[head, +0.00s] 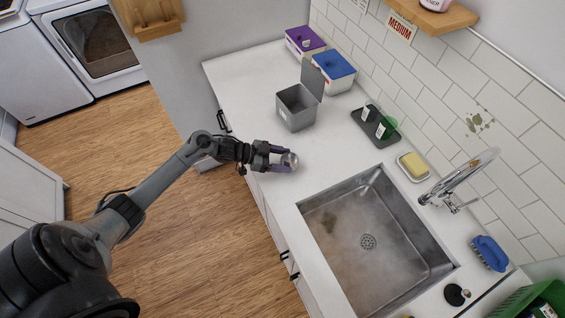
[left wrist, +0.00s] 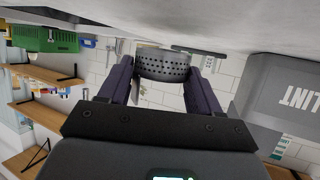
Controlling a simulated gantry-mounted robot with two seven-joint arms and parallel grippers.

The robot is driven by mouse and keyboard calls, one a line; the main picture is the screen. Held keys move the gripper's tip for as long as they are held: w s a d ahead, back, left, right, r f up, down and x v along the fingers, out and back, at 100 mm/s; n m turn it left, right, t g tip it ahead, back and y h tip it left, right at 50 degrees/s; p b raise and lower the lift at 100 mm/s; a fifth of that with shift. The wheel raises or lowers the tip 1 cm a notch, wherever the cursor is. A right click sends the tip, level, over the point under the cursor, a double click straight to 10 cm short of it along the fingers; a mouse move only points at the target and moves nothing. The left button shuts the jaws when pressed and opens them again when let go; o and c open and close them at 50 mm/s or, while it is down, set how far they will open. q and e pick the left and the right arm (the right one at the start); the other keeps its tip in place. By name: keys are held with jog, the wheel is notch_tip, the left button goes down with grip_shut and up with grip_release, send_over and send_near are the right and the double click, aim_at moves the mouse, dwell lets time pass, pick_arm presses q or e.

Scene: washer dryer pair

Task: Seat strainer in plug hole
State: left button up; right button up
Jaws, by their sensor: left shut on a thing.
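My left gripper (head: 285,160) is shut on the strainer (head: 290,160), a small round metal cup. It holds the strainer over or at the counter's front part, to the left of the sink; the exact height is unclear. In the left wrist view the strainer (left wrist: 163,65) shows its perforated side between the two purple fingers. The sink (head: 345,235) is a stained grey metal basin. Its plug hole (head: 368,241) is a round perforated spot in the basin floor, away from the gripper. My right gripper is not in view.
A grey open-lidded bin (head: 297,108) stands behind the gripper; its LINT label shows in the left wrist view. A dark tray with bottles (head: 375,127), a yellow sponge (head: 413,165), a faucet (head: 455,185), a blue brush (head: 490,253) and a black knobbed disc (head: 456,295) surround the sink.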

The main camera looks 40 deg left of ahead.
pick_arm(q)
jog(key=shift+f, duration=1.1)
jog(key=shift+f, duration=0.15)
jog(key=o, duration=1.2)
jog(key=shift+c, duration=0.2)
jog(key=shift+f, duration=0.1)
jog(key=v, duration=0.9)
jog(key=shift+s+f, duration=0.2)
jog(key=shift+s, duration=0.05)
jog(key=shift+s+a+r, duration=0.25)
jog(key=shift+s+a, duration=0.15)
jog(key=shift+a, duration=0.05)
jog(key=c, duration=0.4)
jog(key=shift+s+a+r, duration=0.1)
jog(key=c, duration=0.6)
